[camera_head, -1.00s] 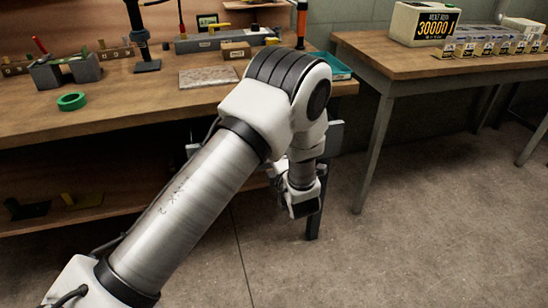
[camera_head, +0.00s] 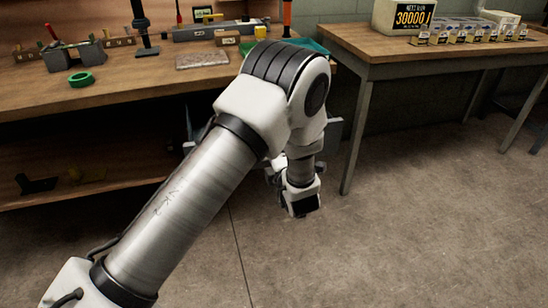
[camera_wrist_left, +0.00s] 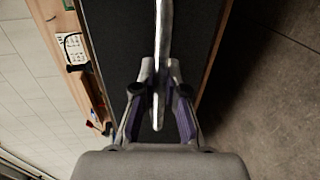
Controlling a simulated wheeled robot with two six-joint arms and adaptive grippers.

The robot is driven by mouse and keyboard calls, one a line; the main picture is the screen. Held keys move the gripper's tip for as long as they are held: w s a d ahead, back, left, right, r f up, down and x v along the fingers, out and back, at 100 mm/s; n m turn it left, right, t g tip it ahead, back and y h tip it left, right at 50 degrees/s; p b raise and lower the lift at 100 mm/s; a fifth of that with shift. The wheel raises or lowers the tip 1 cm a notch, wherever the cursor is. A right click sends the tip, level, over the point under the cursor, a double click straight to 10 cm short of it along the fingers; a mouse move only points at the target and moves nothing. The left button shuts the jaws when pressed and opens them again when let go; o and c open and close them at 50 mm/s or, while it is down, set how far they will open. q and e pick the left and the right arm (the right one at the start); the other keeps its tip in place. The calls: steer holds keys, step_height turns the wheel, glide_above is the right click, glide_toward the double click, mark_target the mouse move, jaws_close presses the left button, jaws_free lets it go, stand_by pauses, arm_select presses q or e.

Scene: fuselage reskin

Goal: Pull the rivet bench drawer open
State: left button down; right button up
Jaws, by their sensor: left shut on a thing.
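In the left wrist view, the fingers of my left gripper (camera_wrist_left: 160,95) are shut around a bright metal bar handle (camera_wrist_left: 163,30). The handle stands in front of a dark panel (camera_wrist_left: 120,35), which looks like the drawer front, with wood along both sides. In the head view, my left arm reaches down at the right end of the wooden rivet bench (camera_head: 120,95). The arm hides the drawer and most of the gripper there, so how far the drawer is out cannot be told. My right gripper is in neither view.
A second wooden table (camera_head: 420,55) on the right carries a counter box (camera_head: 403,17) and several small boxes. Its leg (camera_head: 356,140) stands beyond my left wrist. A green ring (camera_head: 80,79) lies on the bench. The floor (camera_head: 400,240) at the front right is clear.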

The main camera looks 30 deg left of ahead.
arm_select(q)
steer(key=c, duration=1.2)
jaws_free()
steer(key=shift+d, duration=0.1)
steer(key=v, duration=0.7)
steer(key=shift+s, duration=0.15)
